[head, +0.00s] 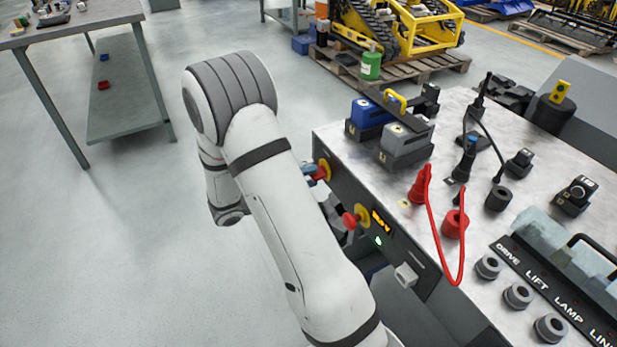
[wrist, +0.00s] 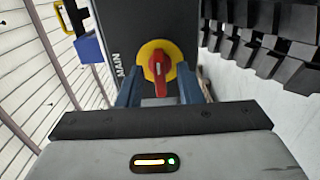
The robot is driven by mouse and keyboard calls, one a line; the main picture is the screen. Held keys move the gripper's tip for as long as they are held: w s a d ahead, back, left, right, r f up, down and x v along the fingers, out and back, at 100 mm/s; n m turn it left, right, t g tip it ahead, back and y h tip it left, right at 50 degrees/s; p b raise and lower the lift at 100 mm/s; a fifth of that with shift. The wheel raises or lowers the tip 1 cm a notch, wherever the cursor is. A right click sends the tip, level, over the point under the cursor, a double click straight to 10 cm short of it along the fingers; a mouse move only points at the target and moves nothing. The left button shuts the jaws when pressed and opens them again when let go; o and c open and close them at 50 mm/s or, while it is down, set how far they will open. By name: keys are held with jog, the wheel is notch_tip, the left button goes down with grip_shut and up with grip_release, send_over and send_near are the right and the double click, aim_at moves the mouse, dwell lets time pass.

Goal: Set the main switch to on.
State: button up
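The main switch is a red knob on a round yellow plate (wrist: 172,53), with the label MAIN beside it on the dark panel. In the wrist view the red handle (wrist: 158,68) runs roughly up and down the picture. My gripper (wrist: 160,90) is open, its two blue-grey fingers apart on either side of the knob, with gaps visible. Contact at the handle's near end cannot be told. In the head view the switch (head: 325,168) is at the left of the bench's front panel, and my arm hides most of the gripper.
Battery-like blocks (head: 404,145) and a red cable (head: 461,270) are on the bench top.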

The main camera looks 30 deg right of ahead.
jog(key=a, duration=0.7)
jog(key=shift+s+a+p, duration=0.15)
jog(key=shift+a+p, duration=0.05)
jog(key=shift+p, duration=0.1)
jog(key=s+d+r+m+g+y+p, duration=0.2)
jog(key=s+r+g+y+p, duration=0.2)
jog(key=s+r+y+p, duration=0.85)
jog(key=s+a+r+t+y+p, duration=0.2)
jog(key=s+a+r+t+p, duration=0.1)
jog(key=r, duration=0.5)
jog(key=s+a+r+n+t+y+p, duration=0.1)
jog(key=s+a+r+t+y+p, duration=0.2)
jog(key=r, duration=0.6)
jog(key=shift+a+r+n+p, duration=0.25)
jog(key=shift+a+n+p, duration=0.05)
jog(key=shift+a+p, duration=0.15)
jog(key=shift+y, duration=0.25)
